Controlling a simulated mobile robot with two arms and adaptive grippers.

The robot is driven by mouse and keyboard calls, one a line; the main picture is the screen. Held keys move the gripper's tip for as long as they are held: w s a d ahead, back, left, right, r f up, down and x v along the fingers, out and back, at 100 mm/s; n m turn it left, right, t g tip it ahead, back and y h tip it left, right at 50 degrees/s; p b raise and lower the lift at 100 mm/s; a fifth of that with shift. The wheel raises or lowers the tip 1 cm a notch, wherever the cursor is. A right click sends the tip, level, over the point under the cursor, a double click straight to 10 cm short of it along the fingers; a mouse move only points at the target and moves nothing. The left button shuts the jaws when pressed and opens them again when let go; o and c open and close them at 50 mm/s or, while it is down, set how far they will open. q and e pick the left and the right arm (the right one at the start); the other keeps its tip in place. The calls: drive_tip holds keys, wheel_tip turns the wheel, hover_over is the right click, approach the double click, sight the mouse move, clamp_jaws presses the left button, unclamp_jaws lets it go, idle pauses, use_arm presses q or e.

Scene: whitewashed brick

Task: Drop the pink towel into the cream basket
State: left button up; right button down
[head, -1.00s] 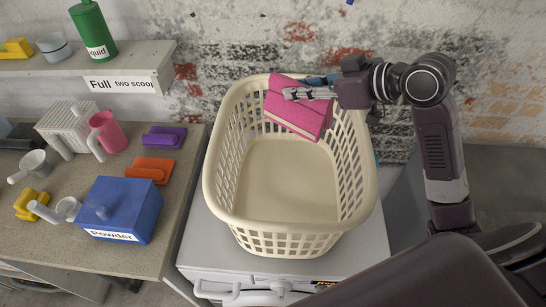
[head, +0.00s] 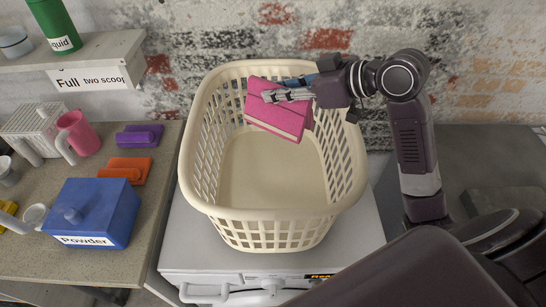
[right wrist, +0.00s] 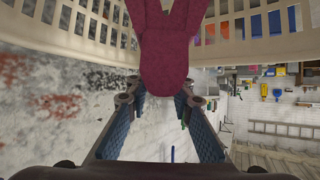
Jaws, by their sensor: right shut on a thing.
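The pink towel (head: 275,112) is folded and held tilted over the far part of the cream basket's opening in the head view. My right gripper (head: 272,96) is shut on it, its arm coming in from the right. In the right wrist view the towel (right wrist: 166,50) sits between the two fingers of my right gripper (right wrist: 162,98). The cream basket (head: 272,232) stands upright on a white machine, and its visible floor is bare. Its lattice wall also shows in the right wrist view (right wrist: 60,32). My left gripper is in neither view.
Left of the basket a counter (head: 130,215) carries a blue Powder box (head: 95,212), orange (head: 125,170) and purple (head: 138,135) blocks and a pink mug (head: 78,132). A shelf (head: 100,50) with a green bottle (head: 52,20) hangs above. A brick wall stands close behind.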

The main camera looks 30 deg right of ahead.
drive_tip(key=c, duration=1.6)
unclamp_jaws()
drive_tip(key=v, duration=1.2)
drive_tip(key=shift+s+a+f, duration=0.1)
